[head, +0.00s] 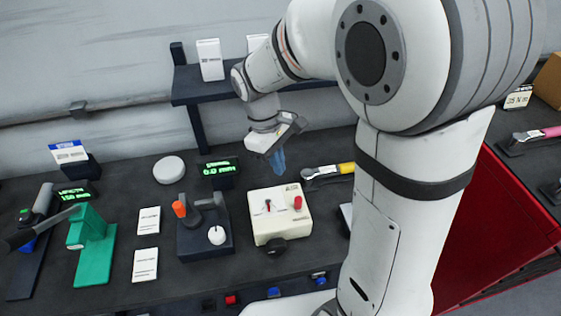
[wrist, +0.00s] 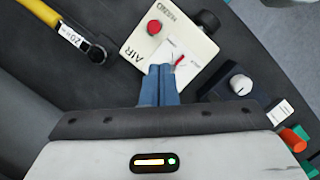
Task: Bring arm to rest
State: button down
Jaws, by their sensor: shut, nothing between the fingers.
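My arm, white with dark joint bands, reaches in from the right of the head view. My gripper (head: 278,163) is above the dark bench, just behind the cream air box. Its blue fingers (wrist: 160,84) are together and hold nothing. In the wrist view the fingertips overlap the near edge of the cream air box (wrist: 150,40); whether they touch it I cannot tell. The box (head: 268,222) carries a red knob (head: 297,203), a gauge with a red needle (head: 268,206) and a black knob (head: 277,246) at its front.
A dark fixture with a white knob (head: 216,235) stands left of the box. A yellow-handled torque wrench (head: 330,171) lies right of my gripper. A shelf (head: 195,87) is on the wall behind. A green stand (head: 92,250) is at the left. White cards lie between.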

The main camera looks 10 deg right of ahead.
jog(key=s+d+r+m+t+y, duration=0.2)
jog(key=s+d+r+m+t, duration=0.3)
jog(key=s+d+m, duration=0.3)
jog(key=s+r+m, duration=0.1)
jog(key=s, duration=0.2)
jog(key=shift+s+r+m+b, duration=0.2)
jog(key=shift+s+m+b, duration=0.1)
jog(key=shift+s+b, duration=0.1)
jog(key=shift+w, duration=0.1)
dwell(1.6)
